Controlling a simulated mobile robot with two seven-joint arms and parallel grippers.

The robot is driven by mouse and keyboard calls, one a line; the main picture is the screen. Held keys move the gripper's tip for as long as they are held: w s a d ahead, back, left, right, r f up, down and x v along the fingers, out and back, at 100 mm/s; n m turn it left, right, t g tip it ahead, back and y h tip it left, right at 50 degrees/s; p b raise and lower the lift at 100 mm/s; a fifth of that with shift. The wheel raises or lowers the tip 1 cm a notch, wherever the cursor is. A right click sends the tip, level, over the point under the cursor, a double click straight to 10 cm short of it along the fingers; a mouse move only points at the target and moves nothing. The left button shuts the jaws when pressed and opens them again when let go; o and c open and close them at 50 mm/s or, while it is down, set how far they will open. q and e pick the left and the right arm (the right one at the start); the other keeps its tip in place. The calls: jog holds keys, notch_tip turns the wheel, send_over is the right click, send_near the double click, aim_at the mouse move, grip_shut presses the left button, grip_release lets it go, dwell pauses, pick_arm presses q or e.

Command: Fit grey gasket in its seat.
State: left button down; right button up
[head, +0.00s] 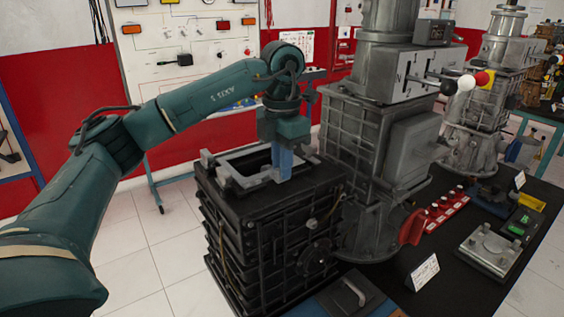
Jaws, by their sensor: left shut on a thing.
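The grey gasket (234,181) is a rectangular frame with an open middle. It is at the top of the black ribbed engine block (275,222), near the block's left and back edges. My left gripper (282,172) points down from above with its blue fingers shut on the gasket's right side. The fingers and wrist hide part of that side. I cannot tell whether the gasket lies flat in its seat or is held slightly above it; the seat under it is mostly hidden. My right gripper is not in view.
A tall grey engine housing (352,135) with levers stands close to the right of the block. The dark bench (455,280) holds a red rack (445,208), a metal plate with knobs (492,250) and a white card (425,271). Open tiled floor lies left of the block.

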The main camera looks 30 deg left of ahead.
pick_arm(q)
jog(key=shift+f+b, duration=0.6)
jog(key=shift+f, duration=0.3)
dwell(0.5)
jog(key=c, duration=1.3)
grip_release()
jog(key=shift+c, duration=0.2)
notch_tip(320, 180, up, 13)
jog(key=p, duration=0.1)
jog(key=shift+r, duration=0.1)
